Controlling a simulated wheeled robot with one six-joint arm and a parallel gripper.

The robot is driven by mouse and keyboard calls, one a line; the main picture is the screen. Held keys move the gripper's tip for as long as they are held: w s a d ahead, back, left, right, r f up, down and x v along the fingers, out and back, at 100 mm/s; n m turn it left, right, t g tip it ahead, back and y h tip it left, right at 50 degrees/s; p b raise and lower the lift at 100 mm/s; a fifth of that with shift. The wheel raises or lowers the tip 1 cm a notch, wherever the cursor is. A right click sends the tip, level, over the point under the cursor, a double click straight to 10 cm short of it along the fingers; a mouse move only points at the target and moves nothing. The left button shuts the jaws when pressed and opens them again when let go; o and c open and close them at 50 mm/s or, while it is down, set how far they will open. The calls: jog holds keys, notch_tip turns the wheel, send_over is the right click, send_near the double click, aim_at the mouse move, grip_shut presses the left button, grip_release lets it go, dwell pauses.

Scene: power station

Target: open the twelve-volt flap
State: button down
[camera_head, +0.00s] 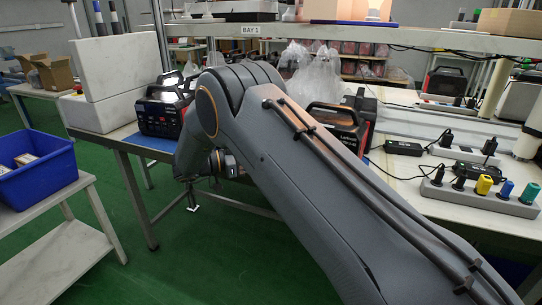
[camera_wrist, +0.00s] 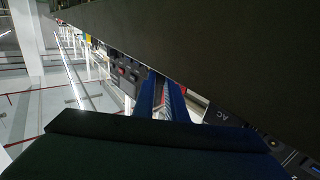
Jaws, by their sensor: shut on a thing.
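A black power station (camera_head: 160,115) with a carry handle stands on the blue mat at the bench's left end. In the wrist view, part of a dark panel marked "AC" (camera_wrist: 228,117) shows at the lower right, steeply tilted. Two large dark shapes fill much of that view, and I take them to be the jaws of my gripper (camera_wrist: 240,130) close at the panel. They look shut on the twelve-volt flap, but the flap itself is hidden.
A second power station (camera_head: 340,125) stands behind my arm. White blocks (camera_head: 115,65) are stacked left of the first station. A blue bin (camera_head: 35,165) sits on a side table at the left. Chargers and a socket strip (camera_head: 480,195) lie at the right.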

jog(key=shift+r, duration=0.1)
jog(key=c, duration=1.8)
grip_release()
jog(key=shift+c, duration=0.2)
jog(key=v, duration=0.8)
jog(key=shift+b, duration=0.4)
jog(key=shift+d, duration=0.1)
